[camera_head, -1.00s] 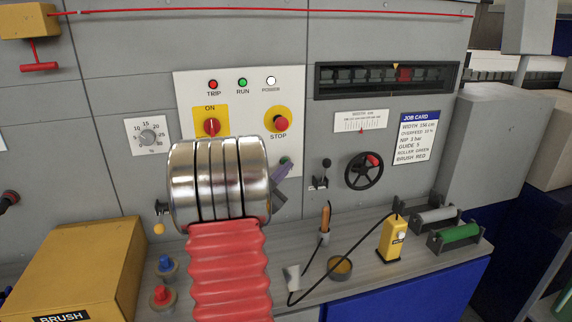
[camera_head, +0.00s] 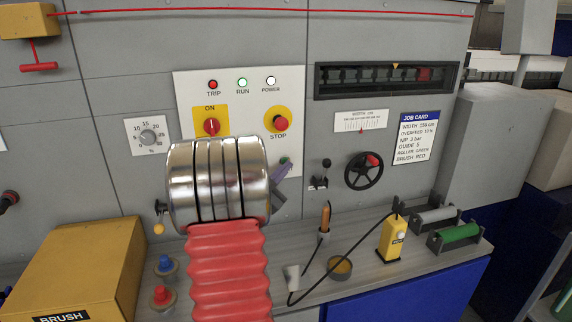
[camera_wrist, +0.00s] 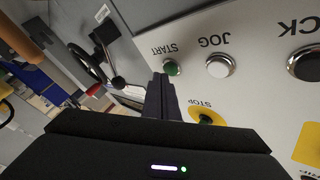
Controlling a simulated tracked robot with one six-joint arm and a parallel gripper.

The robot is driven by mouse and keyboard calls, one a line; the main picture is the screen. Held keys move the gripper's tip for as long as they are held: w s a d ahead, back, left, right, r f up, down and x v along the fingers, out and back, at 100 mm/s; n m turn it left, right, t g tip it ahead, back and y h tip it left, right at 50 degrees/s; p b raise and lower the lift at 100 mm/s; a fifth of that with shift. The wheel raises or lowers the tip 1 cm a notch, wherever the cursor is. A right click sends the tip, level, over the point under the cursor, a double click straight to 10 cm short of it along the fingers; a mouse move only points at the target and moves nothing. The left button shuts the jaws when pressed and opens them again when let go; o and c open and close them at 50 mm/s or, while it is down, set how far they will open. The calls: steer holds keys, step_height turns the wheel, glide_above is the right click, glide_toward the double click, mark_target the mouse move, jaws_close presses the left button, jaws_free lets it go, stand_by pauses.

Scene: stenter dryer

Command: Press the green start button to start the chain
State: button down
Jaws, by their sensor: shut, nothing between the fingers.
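The green start button (camera_wrist: 173,68) shows in the wrist view, just beside the tips of my gripper (camera_wrist: 161,80). The dark fingers are closed together with nothing between them, and they hide part of the button's edge. I cannot tell whether they touch it. In the head view, the green button (camera_head: 285,160) shows only partly at the panel's lower right, with my gripper (camera_head: 281,171) at it. The RUN lamp (camera_head: 242,83) glows bright with a green rim. The chain window (camera_head: 385,79) shows dark blocks and one red block.
The white JOG button (camera_wrist: 218,66) is beside the start button, and the yellow-backed STOP button (camera_wrist: 205,118) is close to my fingers. In the head view, a lever (camera_head: 325,172) and a handwheel (camera_head: 364,171) are right of my gripper. The bench below holds several items.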

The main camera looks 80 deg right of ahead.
steer(key=s+a, duration=0.2)
steer(key=a, duration=0.1)
steer(key=s+a, duration=0.1)
steer(key=a, duration=0.1)
stand_by(0.8)
steer(key=shift+w, duration=0.15)
stand_by(0.8)
